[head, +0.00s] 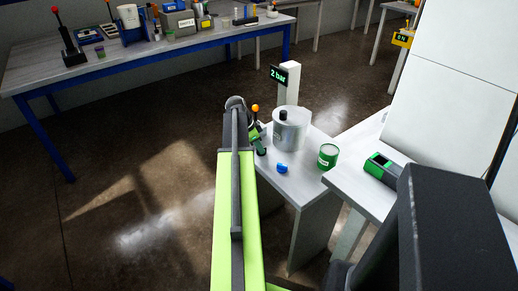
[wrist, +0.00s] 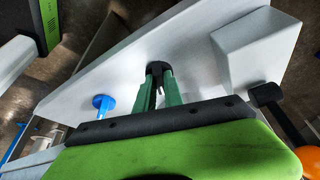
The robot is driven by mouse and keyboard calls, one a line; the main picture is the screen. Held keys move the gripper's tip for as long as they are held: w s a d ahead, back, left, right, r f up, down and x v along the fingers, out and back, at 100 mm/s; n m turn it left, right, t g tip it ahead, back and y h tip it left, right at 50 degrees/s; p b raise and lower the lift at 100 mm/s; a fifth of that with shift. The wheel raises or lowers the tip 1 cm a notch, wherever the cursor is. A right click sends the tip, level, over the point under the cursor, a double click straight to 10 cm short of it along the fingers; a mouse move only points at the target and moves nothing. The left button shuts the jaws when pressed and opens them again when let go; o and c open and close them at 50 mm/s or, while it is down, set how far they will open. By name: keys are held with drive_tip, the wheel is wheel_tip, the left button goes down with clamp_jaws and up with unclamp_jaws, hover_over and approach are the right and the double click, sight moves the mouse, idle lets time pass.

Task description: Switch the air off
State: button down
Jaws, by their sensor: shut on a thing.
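A display (head: 278,76) on a white post reads "2 bar" in green. A lever with an orange ball (head: 255,108) stands left of the post. It also shows at the lower right of the wrist view (wrist: 305,158), beside my gripper. A blue knob (head: 282,168) is at the small table's front; in the wrist view it (wrist: 103,102) is left of my fingers and apart from them. My gripper (head: 262,148) has its green fingers pointing at the tabletop. In the wrist view my gripper (wrist: 158,72) is shut on a small dark thing, mostly hidden by the fingertips.
A green-and-black device (head: 381,165) lies on the table at right. A cluttered bench (head: 150,58) stands behind.

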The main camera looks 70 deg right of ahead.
drive_tip(key=shift+a+n, duration=0.1)
drive_tip(key=shift+n, duration=0.8)
drive_tip(key=shift+n+t+h, duration=0.5)
drive_tip(key=shift+n+h, duration=0.1)
drive_tip(key=shift+n, duration=0.4)
drive_tip(key=c, duration=1.5)
unclamp_jaws()
drive_tip(key=shift+o, duration=0.2)
drive_tip(key=shift+r, duration=0.1)
